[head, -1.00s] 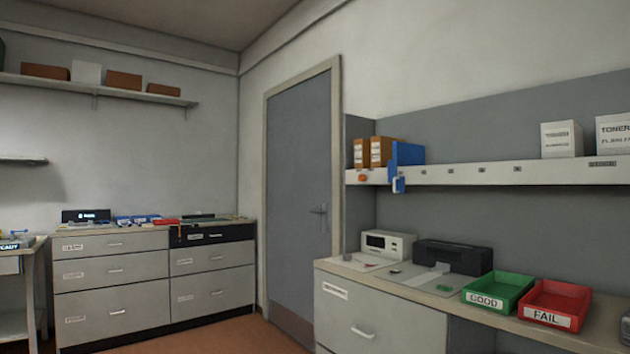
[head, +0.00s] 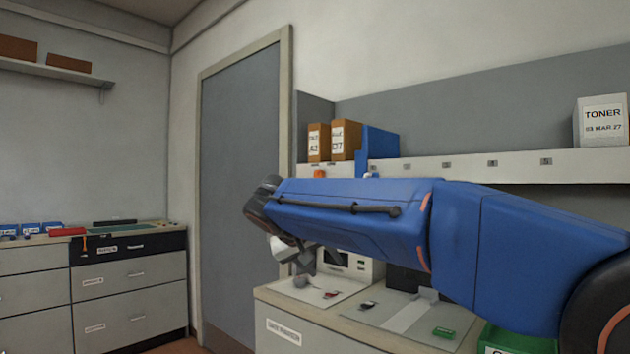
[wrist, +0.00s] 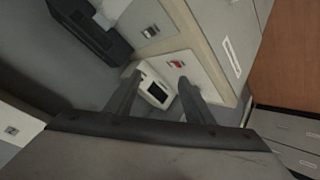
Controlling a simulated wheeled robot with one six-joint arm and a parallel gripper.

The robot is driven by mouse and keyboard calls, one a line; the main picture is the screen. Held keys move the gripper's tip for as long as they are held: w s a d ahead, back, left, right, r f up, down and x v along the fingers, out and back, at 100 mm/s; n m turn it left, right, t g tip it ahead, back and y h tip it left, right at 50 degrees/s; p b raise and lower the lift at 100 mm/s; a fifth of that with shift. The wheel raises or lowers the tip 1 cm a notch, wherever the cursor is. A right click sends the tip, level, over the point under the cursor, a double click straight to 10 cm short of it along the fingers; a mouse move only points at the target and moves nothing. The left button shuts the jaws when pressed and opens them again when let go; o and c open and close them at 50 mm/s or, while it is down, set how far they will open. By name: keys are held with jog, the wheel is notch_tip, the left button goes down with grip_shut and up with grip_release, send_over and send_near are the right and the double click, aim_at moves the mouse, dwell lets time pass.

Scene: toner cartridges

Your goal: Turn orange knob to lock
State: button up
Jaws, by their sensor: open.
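A small orange part (head: 319,173), which looks like the knob, sits at the left end of the shelf's front edge, below two brown boxes. It is too small to tell which way it is turned, and I cannot make it out in the wrist view. My gripper (head: 305,268) hangs at the end of my blue arm, lower than the knob and to its left, apart from it. In the wrist view my gripper (wrist: 160,76) has its two dark fingers spread with nothing held, over the counter with the white device.
The white device (head: 350,262) with a dark screen stands on the counter below my arm. A small red item (wrist: 177,63) lies near it. A blue panel (head: 380,143) stands beside the brown boxes (head: 346,138). A toner box (head: 602,121) is at the shelf's right. A grey door (head: 240,190) is left.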

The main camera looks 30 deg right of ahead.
jog(key=w+r+m+h, duration=0.3)
jog(key=w+r, duration=0.8)
jog(key=m+h, duration=0.5)
send_near(317, 175)
jog(key=shift+n+t, duration=0.3)
jog(key=shift+t, duration=0.3)
jog(key=x, duration=0.9)
jog(key=shift+s+d+f, duration=0.15)
jog(key=shift+s, duration=0.15)
jog(key=c, duration=1)
